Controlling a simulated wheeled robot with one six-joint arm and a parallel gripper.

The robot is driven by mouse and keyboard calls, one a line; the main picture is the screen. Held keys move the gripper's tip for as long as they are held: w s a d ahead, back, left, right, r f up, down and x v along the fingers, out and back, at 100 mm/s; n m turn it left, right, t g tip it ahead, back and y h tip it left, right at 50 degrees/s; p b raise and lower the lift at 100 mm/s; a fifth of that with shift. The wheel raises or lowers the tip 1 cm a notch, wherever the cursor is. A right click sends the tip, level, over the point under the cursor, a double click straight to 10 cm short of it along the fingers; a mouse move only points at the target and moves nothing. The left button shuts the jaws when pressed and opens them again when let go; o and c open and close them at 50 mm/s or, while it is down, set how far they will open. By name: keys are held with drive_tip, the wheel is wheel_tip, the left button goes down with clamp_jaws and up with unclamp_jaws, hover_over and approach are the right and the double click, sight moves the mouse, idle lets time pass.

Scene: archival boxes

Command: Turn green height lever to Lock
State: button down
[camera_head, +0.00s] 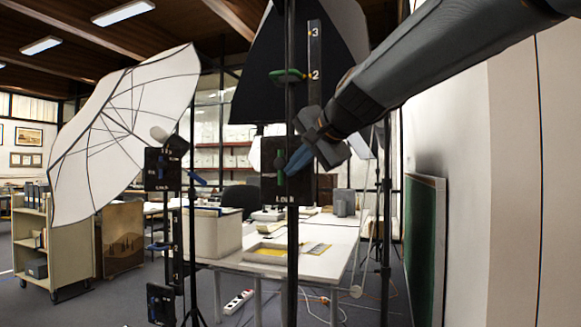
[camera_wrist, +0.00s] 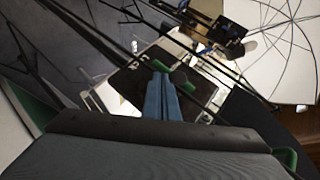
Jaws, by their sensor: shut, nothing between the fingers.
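The green lever (camera_head: 281,166) is mounted on a dark plate (camera_head: 268,190) on the central black pole. It looks roughly upright, and my gripper partly covers it. The plate's small lettering is too small to read. My gripper (camera_head: 292,168) is shut and empty, with its blue fingers right beside the lever at the right. In the wrist view the shut fingertips (camera_wrist: 160,80) are close to the green lever (camera_wrist: 160,66), with more green at their right. I cannot tell whether they touch it. A green handle (camera_head: 287,76) sits higher on the pole, near the marks 2 and 3.
A second pole at the left carries dark plates (camera_head: 162,168) with blue levers, beside a white umbrella (camera_head: 125,125). A white table (camera_head: 330,262) with boxes stands behind. A wall (camera_head: 450,120) and green board (camera_head: 424,250) are at the right. Cables lie on the floor.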

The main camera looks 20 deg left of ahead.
drive_tip(key=s+d+b, duration=0.4)
drive_tip(key=s+d, duration=0.4)
drive_tip(key=d, duration=0.3)
drive_tip(key=shift+d, duration=0.2)
drive_tip(key=shift+s, duration=0.1)
drive_tip(key=d+f+g+h+p, duration=0.1)
drive_tip(key=d+f+h, duration=0.1)
drive_tip(key=d+f, duration=0.5)
drive_tip(key=s+d+f+n+g+h+p, duration=0.1)
drive_tip(key=d+f+h+p, duration=0.15)
drive_tip(key=f, duration=0.75)
drive_tip(key=d+f+g+h+p, duration=0.1)
drive_tip(key=d+f, duration=0.5)
drive_tip(key=f, duration=0.3)
drive_tip(key=s+d+f+n+g+h+p, duration=0.1)
drive_tip(key=s+d+f+g+h, duration=0.1)
drive_tip(key=s+d+f, duration=0.5)
drive_tip(key=s+d+f+n+g+h+p, duration=0.1)
drive_tip(key=s+d+f+g+h+p, duration=0.1)
drive_tip(key=s+d+f, duration=0.5)
drive_tip(key=s+f+g, duration=0.1)
drive_tip(key=s+f, duration=0.2)
drive_tip(key=s, duration=0.1)
drive_tip(key=shift+s+n, duration=0.4)
